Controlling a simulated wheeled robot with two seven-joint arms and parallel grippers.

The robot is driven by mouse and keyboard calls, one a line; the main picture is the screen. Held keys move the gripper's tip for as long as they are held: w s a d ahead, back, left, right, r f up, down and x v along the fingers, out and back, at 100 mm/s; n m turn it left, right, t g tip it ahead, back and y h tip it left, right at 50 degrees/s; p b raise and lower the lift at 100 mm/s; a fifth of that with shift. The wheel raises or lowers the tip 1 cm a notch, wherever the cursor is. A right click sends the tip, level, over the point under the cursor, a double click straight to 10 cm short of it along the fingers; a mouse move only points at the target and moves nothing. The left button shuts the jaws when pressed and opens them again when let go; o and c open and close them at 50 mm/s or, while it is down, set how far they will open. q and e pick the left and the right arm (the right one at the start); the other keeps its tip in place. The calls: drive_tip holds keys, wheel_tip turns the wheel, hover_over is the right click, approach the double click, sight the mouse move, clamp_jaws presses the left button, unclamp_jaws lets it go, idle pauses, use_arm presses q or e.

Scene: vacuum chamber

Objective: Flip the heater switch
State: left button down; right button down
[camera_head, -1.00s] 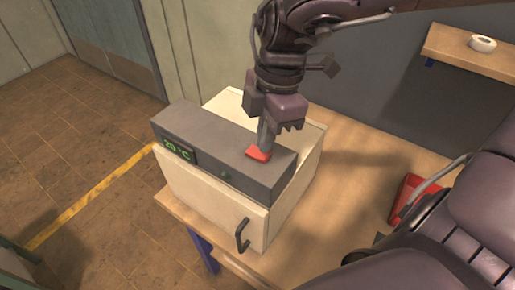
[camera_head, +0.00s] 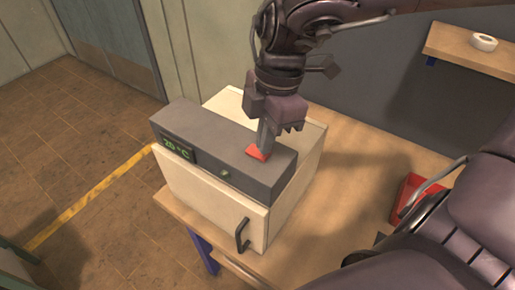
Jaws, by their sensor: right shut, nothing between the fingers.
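The heater (camera_head: 285,215) is a cream box with a dark grey control panel (camera_head: 215,140) along its top. A green display (camera_head: 177,149) on the panel's front reads about 20 °C, and a small green light (camera_head: 224,173) to its right is lit. The red switch (camera_head: 254,153) sits on top of the panel near its right end. My right gripper (camera_head: 263,150) points down with its fingers shut and empty. Its tips are at the red switch and seem to touch it, hiding part of it. My left gripper is not in view.
The heater stands on a wooden table (camera_head: 345,180), with a dark door handle (camera_head: 242,235) on its front. A red object (camera_head: 408,192) lies on the table at the right. A wall shelf (camera_head: 465,52) holds a white roll (camera_head: 484,43).

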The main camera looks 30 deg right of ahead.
drive_tip(key=shift+f+b, duration=0.35)
drive_tip(key=shift+f, duration=0.15)
drive_tip(key=shift+r, duration=0.15)
drive_tip(key=shift+r+p, duration=2.6)
drive_tip(key=shift+r, duration=0.85)
